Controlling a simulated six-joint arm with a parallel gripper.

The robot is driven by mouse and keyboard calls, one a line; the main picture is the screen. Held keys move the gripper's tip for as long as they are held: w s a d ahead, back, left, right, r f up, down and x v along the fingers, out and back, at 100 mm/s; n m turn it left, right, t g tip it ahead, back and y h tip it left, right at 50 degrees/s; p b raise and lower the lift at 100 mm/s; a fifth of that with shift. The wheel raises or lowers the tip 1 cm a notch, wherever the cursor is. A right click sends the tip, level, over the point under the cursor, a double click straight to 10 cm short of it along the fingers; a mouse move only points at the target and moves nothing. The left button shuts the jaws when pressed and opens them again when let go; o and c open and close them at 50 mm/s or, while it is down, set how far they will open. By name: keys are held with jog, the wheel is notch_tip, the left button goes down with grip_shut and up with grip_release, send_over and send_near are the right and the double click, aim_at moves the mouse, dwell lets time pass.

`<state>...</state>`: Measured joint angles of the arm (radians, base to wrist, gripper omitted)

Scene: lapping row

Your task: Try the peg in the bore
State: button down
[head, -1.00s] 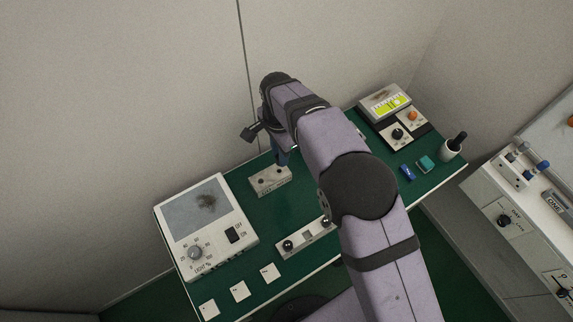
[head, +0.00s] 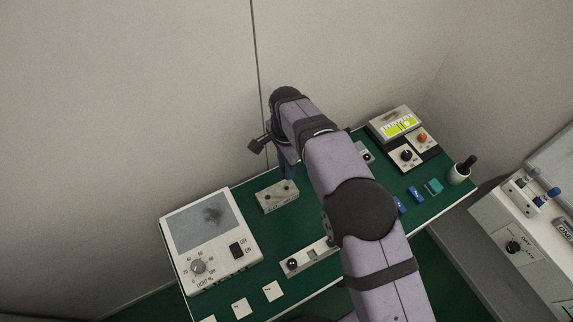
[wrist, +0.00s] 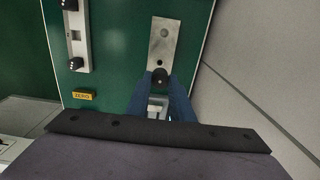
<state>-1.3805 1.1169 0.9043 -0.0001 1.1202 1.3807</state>
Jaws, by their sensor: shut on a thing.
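A pale metal block (head: 277,197) with holes in its top lies on the green bench, left of my arm in the head view. In the head view my gripper (head: 287,168) is just behind the block.
A light box (head: 212,240) with a dark smudge stands at left. A rail with black knobs (head: 310,257) lies in front, beside white tiles (head: 273,291). Blue pieces (head: 416,193), a lit display (head: 398,123) and a cup (head: 459,174) are at right. The wall is close behind.

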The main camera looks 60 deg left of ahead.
jog(key=shift+f+b, duration=1.55)
jog(key=shift+f, duration=1.15)
jog(key=shift+f+b, duration=0.7)
jog(key=shift+f, duration=0.05)
dwell(2.9)
jog(key=shift+r, duration=0.3)
jog(key=shift+r, duration=0.2)
dwell(1.2)
